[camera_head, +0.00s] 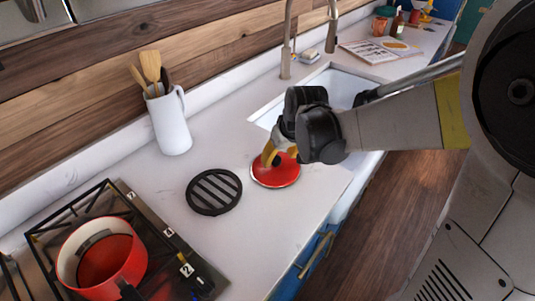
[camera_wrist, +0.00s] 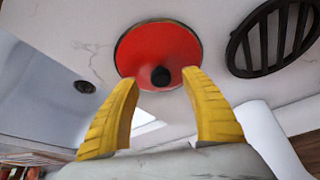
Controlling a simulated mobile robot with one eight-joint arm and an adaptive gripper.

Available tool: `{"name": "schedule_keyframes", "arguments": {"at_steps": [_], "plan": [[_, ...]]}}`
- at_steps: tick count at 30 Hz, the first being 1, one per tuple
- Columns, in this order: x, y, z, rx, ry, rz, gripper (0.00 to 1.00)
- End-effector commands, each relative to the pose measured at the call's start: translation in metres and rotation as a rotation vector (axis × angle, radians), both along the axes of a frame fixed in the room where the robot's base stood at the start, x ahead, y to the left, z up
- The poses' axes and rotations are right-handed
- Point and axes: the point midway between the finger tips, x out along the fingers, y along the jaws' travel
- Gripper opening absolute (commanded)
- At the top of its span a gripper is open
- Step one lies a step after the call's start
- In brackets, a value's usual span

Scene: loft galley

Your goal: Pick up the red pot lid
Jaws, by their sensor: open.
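The red pot lid (camera_head: 282,174) lies on the white counter between the round black trivet and the sink. It has a pale metal rim and a black knob. In the wrist view the red lid (camera_wrist: 135,52) lies ahead of the fingers, its knob at its near side as seen from this angle. My gripper (camera_head: 270,155) is over the lid, close to the knob, with its yellow fingers pointing down. In the wrist view my gripper (camera_wrist: 160,90) is open, with a finger on each side of the knob and nothing held. Whether a finger touches the knob cannot be told.
A black slatted trivet (camera_head: 214,191) lies left of the lid. A red pot (camera_head: 101,261) stands on the stove at the lower left. A white jug (camera_head: 169,120) with utensils stands near the wall. The sink (camera_head: 340,87) and faucet (camera_head: 287,45) are behind my gripper.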

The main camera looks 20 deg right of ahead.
Motion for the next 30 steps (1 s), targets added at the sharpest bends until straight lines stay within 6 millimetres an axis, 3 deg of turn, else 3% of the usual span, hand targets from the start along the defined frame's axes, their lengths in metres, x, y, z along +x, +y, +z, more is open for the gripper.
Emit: {"name": "schedule_keyframes", "arguments": {"at_steps": [6, 14, 19, 30], "plan": [[0.015, 0.003, -0.035, 0.0, 0.0, 0.0, 0.55], [0.016, 0.004, -0.036, 0.0, 0.0, 0.0, 0.54], [0.016, 0.004, -0.036, 0.0, 0.0, 0.0, 0.04], [0.016, 0.004, -0.032, 0.0, 0.0, 0.0, 0.03]]}}
